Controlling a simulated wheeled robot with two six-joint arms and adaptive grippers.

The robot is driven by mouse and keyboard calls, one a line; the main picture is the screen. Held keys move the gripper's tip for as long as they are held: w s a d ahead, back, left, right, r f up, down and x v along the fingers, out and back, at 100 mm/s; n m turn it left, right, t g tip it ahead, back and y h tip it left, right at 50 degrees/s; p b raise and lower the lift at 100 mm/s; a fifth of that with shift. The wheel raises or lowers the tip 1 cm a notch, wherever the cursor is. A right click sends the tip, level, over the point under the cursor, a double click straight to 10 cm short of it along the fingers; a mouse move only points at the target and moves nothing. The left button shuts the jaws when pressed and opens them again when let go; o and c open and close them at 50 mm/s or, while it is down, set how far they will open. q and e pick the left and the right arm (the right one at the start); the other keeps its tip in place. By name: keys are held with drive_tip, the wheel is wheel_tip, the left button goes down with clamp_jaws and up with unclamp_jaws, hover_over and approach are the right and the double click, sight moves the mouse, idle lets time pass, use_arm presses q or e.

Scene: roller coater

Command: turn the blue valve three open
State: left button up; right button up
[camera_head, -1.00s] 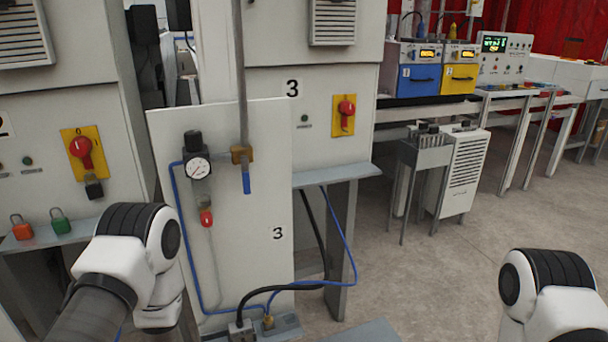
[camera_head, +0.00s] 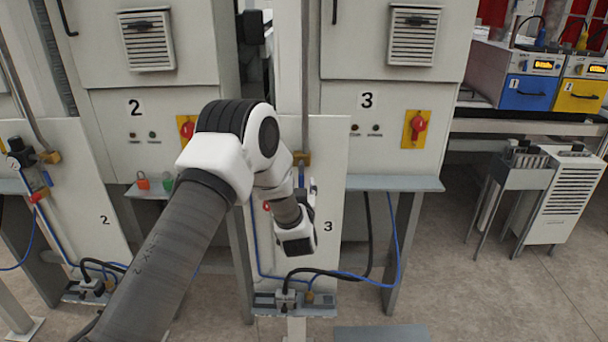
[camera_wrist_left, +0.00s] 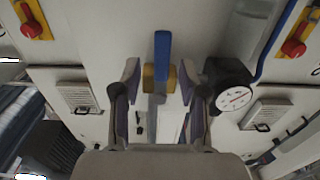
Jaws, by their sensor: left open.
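The valve of panel three (camera_head: 335,140) has a brass body (camera_head: 302,159); its blue handle is mostly hidden behind my left arm in the head view. In the left wrist view, which looks upside down, the blue handle (camera_wrist_left: 162,58) stands in line with the pipe, over the brass body (camera_wrist_left: 149,78). My left gripper (camera_head: 306,187) is at the panel in front of the valve. In the wrist view the left gripper (camera_wrist_left: 158,82) is open, one finger on each side of the valve, with gaps visible. My right gripper is out of view.
A round pressure gauge (camera_wrist_left: 235,98) sits close beside one finger. Cabinet three's red switch (camera_head: 419,124) is to the right. Panel two (camera_head: 85,150) stands at left. Blue hoses and a black cable (camera_head: 340,273) run low.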

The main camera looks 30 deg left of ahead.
sight(301, 181)
use_arm(q)
drive_tip(key=shift+p+x, duration=0.3)
drive_tip(key=shift+x, duration=0.9)
drive_tip(key=shift+w+a, duration=0.2)
drive_tip(key=shift+a, duration=0.1)
drive_tip(key=shift+d, duration=0.15)
clamp_jaws()
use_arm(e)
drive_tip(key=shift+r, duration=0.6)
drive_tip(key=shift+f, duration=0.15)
use_arm(q)
drive_tip(key=shift+w+d+f+n+b, duration=0.2)
drive_tip(key=shift+n+b, duration=0.3)
drive_tip(key=shift+b, duration=0.55)
drive_tip(key=shift+w+d+r+n+b, duration=0.35)
drive_tip(key=shift+d+r+n+b, duration=0.4)
drive_tip(key=shift+n+b, duration=2.45)
drive_tip(key=shift+w+d+r+n+b, duration=0.4)
drive_tip(key=shift+r+n+b, duration=0.5)
drive_tip(key=shift+n+b, duration=2.2)
drive_tip(key=shift+w+d+r+n+b, duration=0.25)
drive_tip(key=shift+d+r+n+b, duration=0.5)
drive_tip(key=shift+n+b, duration=2.45)
use_arm(e)
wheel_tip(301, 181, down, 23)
drive_tip(key=b, duration=0.2)
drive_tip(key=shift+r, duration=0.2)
use_arm(q)
drive_tip(key=shift+a+r+m, duration=0.15)
drive_tip(key=shift+m, duration=0.75)
